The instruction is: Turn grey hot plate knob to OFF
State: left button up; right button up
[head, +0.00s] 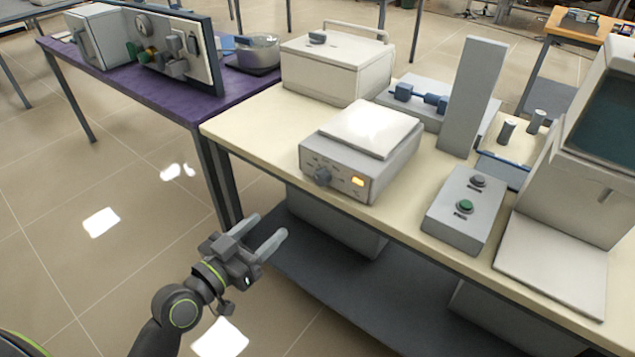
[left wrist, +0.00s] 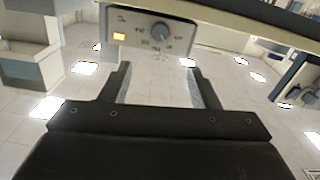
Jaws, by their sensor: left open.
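The grey hot plate (head: 352,160) with a white top stands near the front edge of the cream bench. Its dark grey knob (head: 322,176) is at the left of the front panel, and an orange light (head: 357,182) glows at the right. The left wrist view shows the knob (left wrist: 161,31) and the lit orange light upside down, beyond the fingers. My left gripper (head: 269,235) is open and empty, in front of the bench, below and left of the knob, apart from it. The knob's exact setting is too small to read. My right gripper is not in view.
A white box (head: 335,68) with a handle stands behind the hot plate. A grey control box (head: 465,208) with a green button stands to its right, beside a tall grey block (head: 473,98). A purple table (head: 150,92) adjoins at left. The floor before the bench is clear.

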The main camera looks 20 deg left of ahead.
aim_at(319, 181)
pick_arm(q)
jog(key=p+x, duration=0.2)
jog(key=x, duration=1.3)
jog(key=shift+w+d, duration=0.15)
jog(key=shift+w, duration=0.25)
jog(key=shift+w+f, duration=0.1)
jog(key=shift+w, duration=0.05)
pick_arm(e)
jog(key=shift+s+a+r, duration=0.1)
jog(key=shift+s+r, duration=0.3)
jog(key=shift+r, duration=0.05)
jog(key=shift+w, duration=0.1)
pick_arm(q)
jog(key=c, duration=1)
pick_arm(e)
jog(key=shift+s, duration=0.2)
